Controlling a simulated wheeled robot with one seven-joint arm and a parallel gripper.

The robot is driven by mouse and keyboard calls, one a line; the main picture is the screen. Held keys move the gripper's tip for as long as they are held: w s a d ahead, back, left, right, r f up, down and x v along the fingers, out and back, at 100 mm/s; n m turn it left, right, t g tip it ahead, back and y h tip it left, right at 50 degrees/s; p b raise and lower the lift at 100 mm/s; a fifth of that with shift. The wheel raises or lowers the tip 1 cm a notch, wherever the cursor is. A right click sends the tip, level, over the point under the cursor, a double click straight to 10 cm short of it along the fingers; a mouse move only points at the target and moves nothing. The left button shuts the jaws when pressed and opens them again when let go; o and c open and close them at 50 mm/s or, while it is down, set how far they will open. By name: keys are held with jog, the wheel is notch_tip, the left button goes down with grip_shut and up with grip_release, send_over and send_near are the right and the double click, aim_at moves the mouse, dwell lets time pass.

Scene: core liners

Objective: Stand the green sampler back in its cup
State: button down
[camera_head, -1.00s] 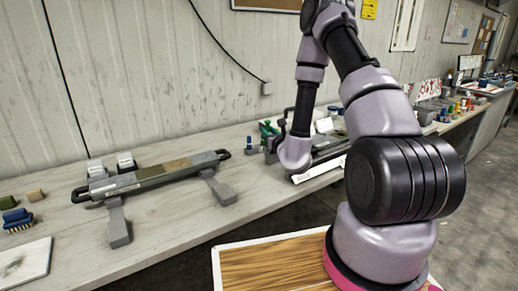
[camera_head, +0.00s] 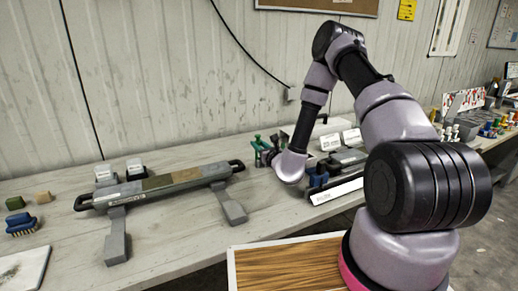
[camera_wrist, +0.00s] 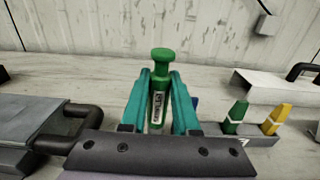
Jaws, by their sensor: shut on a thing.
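The green sampler (camera_wrist: 161,92) stands about upright in the wrist view, with a round knob on top and a white label on its side. My gripper (camera_wrist: 161,80) is shut on it, one teal finger on each side.
A long grey core tray (camera_head: 131,192) on feet stands left of my gripper; its black handle (camera_wrist: 75,120) is close in the wrist view. On the right are a grey rack (camera_wrist: 257,142), a green marker (camera_wrist: 236,115) and a yellow one (camera_wrist: 275,120).

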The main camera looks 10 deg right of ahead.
jog(key=shift+f, duration=0.65)
jog(key=c, duration=1.1)
grip_release()
jog(key=shift+f, duration=0.15)
jog(key=o, duration=0.4)
jog(key=shift+o, duration=0.2)
